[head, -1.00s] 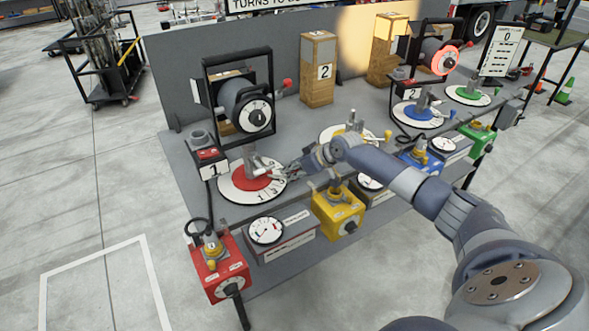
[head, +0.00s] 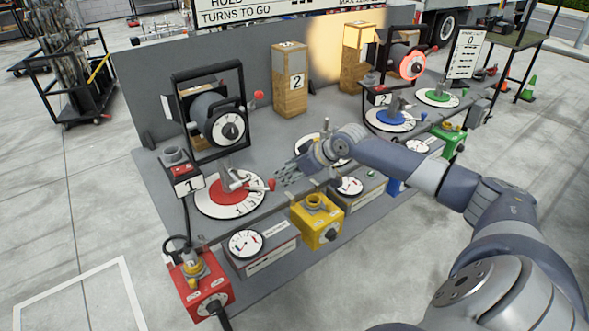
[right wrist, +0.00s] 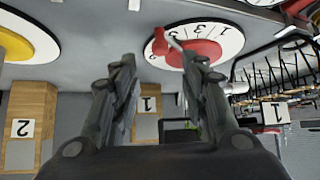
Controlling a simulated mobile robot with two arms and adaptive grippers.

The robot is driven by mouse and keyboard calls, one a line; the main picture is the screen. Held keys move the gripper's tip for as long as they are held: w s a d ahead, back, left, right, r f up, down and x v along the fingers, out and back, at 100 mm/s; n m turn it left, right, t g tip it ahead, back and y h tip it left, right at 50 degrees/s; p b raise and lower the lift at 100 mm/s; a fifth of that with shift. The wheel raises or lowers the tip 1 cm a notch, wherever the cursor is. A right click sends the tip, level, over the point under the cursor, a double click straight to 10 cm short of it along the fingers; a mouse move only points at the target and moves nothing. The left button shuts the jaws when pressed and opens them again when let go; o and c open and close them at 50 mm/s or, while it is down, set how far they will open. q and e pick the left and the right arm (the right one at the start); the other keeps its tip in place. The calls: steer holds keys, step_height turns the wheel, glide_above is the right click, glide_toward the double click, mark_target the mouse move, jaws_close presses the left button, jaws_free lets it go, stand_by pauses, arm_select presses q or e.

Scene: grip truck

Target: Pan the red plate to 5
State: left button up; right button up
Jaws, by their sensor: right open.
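The red plate (head: 222,196) is a round white dial with a red centre and black numbers, lying on the grey bench at the left. A grey lever with a red knob (head: 271,184) stands on it, pointing right. In the right wrist view the red plate (right wrist: 206,48) is upside down, with its red knob (right wrist: 158,48) at its left edge. My right gripper (head: 283,177) is open and empty, just right of the knob. Its fingers (right wrist: 165,85) are apart in the wrist view, nothing between them. My left gripper is out of view.
A black frame with a winch drum (head: 226,125) stands behind the plate. A yellow box (head: 318,222) and a red box (head: 203,283) stand along the front edge. A gauge box (head: 247,243) sits in front of the plate. My right arm spans the bench's right half.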

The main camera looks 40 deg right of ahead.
steer(key=shift+v, duration=1.3)
steer(key=shift+a, duration=0.1)
